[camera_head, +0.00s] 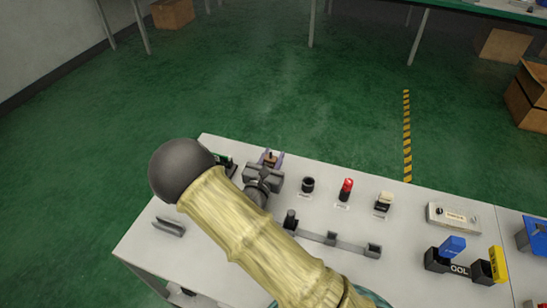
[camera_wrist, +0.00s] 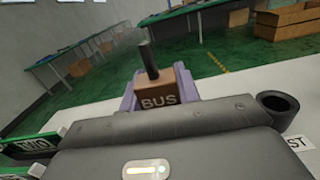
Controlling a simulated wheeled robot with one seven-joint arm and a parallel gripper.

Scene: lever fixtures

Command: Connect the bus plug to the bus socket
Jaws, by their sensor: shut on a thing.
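The bus plug (camera_wrist: 158,88) is a brown block marked BUS, with a dark stem rising from its top in the wrist view. It also shows small in the head view (camera_head: 269,159). My gripper (camera_wrist: 157,96) has purple fingers on both sides of the block and is shut on it. In the head view my gripper (camera_head: 271,160) is near the far edge of the white table. I cannot make out a bus socket in either view; my arm and gripper body hide part of the table.
On the white table (camera_head: 330,212), a black hollow cylinder (camera_head: 308,184), a red-topped part (camera_head: 346,188) and a cream switch (camera_head: 384,202) stand right of my gripper. A grey bar fixture (camera_head: 332,239) lies nearer. Green-and-black parts (camera_wrist: 30,146) are at left.

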